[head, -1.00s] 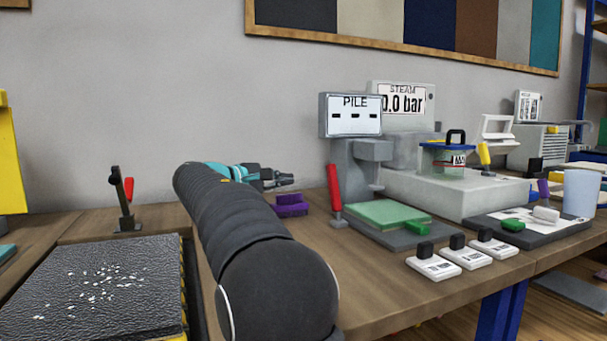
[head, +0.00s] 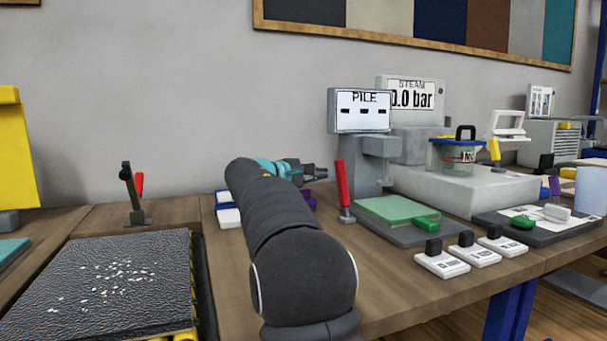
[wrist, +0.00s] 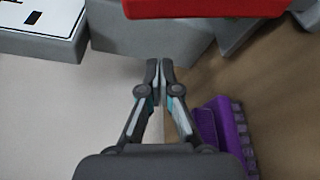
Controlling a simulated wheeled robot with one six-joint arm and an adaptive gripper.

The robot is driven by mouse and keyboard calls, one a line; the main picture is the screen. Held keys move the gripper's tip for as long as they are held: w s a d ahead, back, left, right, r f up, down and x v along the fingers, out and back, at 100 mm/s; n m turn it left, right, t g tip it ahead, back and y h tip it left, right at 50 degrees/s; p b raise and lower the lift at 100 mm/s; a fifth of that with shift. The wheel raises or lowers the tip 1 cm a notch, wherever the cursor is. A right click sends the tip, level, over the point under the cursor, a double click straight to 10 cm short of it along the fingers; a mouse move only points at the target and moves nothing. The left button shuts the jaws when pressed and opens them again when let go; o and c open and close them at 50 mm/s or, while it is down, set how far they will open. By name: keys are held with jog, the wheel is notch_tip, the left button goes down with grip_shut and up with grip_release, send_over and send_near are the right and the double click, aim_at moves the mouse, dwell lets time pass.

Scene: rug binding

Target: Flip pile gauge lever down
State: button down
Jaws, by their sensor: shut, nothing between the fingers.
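The pile gauge (head: 366,165) is a grey stand with a screen reading "PILE" and dashes, on the wooden bench. Its red lever (head: 342,184) stands nearly upright at the gauge's left side. In the wrist view the lever (wrist: 205,8) is a red bar across the top edge, partly cut off. My gripper (head: 324,172) is just left of the lever's upper part, apart from it in the head view. In the wrist view my gripper (wrist: 160,66) has its fingertips together and holds nothing, below the red bar.
A purple brush-like block (wrist: 225,135) lies right of the fingers in the wrist view. A green pad (head: 395,209) lies before the gauge. Several white switch blocks (head: 441,263) line the bench's front. The steam unit (head: 410,110) stands behind.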

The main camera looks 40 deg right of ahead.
aim_at(342, 184)
jog(key=shift+s+r, duration=0.35)
jog(key=shift+s, duration=0.55)
jog(key=shift+s+r, duration=0.3)
jog(key=shift+s, duration=0.6)
jog(key=shift+s+f+b, duration=0.1)
jog(key=shift+b, duration=0.45)
